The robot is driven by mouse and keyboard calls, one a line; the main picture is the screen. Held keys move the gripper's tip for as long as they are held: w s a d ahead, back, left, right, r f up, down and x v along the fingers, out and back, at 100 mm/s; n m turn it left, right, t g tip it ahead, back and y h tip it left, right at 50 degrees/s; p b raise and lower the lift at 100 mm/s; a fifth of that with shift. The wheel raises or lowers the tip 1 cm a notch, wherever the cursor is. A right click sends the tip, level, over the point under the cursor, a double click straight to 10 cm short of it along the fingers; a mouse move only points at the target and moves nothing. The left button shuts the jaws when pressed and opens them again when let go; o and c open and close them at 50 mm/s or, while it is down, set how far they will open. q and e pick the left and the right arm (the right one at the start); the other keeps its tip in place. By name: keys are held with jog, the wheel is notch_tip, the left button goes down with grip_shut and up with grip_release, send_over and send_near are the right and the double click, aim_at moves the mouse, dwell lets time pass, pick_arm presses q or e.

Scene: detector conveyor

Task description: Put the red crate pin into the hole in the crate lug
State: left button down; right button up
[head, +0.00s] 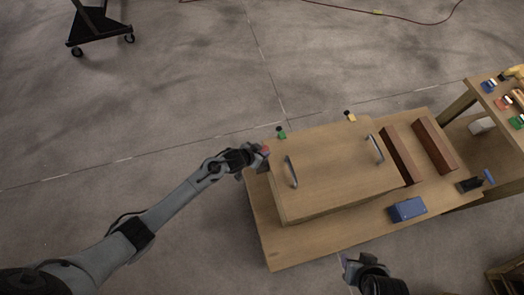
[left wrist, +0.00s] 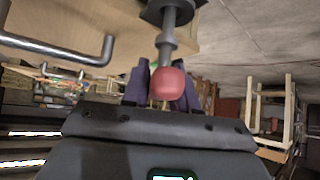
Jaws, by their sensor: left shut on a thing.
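The red crate pin (left wrist: 168,84) has a round red knob and a grey collared shaft. My left gripper (left wrist: 163,88) is shut on it, with a purple finger on either side of the knob. In the left wrist view the shaft reaches a dark crate lug (left wrist: 153,15); I cannot tell whether its tip is in the hole. In the head view my left gripper (head: 262,157) and the red knob (head: 266,149) are at the left corner of the wooden crate (head: 330,165). My right gripper (head: 350,268) is below the table's front edge, its jaws unclear.
Green (head: 281,133) and yellow (head: 351,117) pins stand along the crate's far edge. Two metal handles rise from the lid. Brown blocks (head: 402,155) and a blue box (head: 406,210) lie to the right on the table (head: 285,255). A side table (head: 470,88) stands at far right.

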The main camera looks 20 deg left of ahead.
pick_arm(q)
jog(key=shift+f+b, duration=0.55)
jog(key=shift+f, duration=0.3)
jog(key=c, duration=0.8)
grip_release()
jog(key=shift+s+a+r, duration=0.15)
jog(key=shift+s+r, duration=0.15)
jog(key=shift+r, duration=0.05)
jog(key=p+v, duration=0.1)
jog(key=v, duration=0.8)
jog(key=shift+s+r, duration=0.25)
jog(key=shift+s, duration=0.05)
jog(key=shift+a, duration=0.15)
